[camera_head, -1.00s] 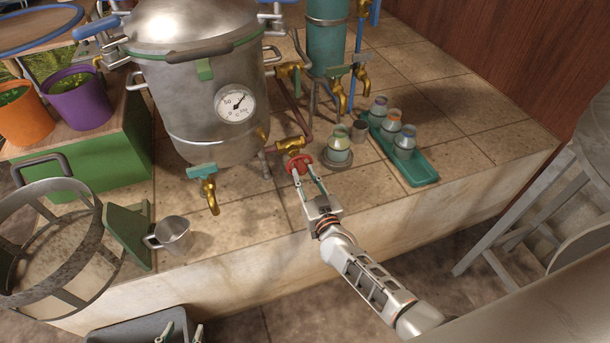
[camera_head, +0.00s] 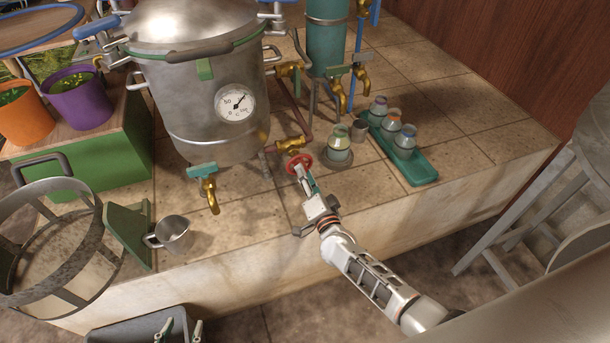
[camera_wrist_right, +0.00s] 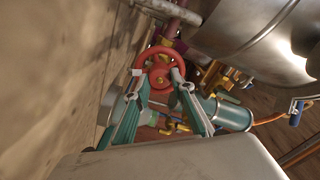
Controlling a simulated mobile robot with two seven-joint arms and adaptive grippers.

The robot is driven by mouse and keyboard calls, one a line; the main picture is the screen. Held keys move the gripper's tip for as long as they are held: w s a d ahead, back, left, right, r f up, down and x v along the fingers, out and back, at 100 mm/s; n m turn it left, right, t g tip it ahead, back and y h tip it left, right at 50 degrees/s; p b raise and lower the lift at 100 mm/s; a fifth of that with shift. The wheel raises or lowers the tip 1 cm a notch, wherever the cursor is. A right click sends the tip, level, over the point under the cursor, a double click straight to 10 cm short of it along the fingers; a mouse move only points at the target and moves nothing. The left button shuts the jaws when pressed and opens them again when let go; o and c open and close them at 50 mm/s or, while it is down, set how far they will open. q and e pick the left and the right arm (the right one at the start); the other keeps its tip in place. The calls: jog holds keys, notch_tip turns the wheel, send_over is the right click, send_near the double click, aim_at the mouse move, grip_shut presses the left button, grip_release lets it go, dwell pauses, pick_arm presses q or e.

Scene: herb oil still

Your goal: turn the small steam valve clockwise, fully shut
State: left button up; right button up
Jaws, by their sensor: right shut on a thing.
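The small steam valve has a red handwheel (camera_head: 298,163) on a brass body at the end of a copper-coloured pipe, low beside the steel still (camera_head: 200,95). My right gripper (camera_head: 302,170) is shut on the red handwheel. In the right wrist view, its two teal fingers (camera_wrist_right: 158,76) grip the handwheel (camera_wrist_right: 160,60) from opposite sides, and the hub shows between them. My left gripper (camera_head: 181,328) shows only its fingertips at the bottom edge. They are apart and empty, in front of a grey bin.
A teal-handled brass tap (camera_head: 207,185) and a metal cup (camera_head: 174,236) are left of the valve. A jar (camera_head: 338,145) on a round stand is close to its right, with a green tray (camera_head: 416,172) of jars beyond. The tiled ledge in front is mostly clear.

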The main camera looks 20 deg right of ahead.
jog(key=shift+f+m, duration=0.1)
jog(key=shift+m, duration=1.9)
jog(key=o, duration=1.1)
jog(key=s, duration=1.2)
jog(key=shift+d, duration=0.25)
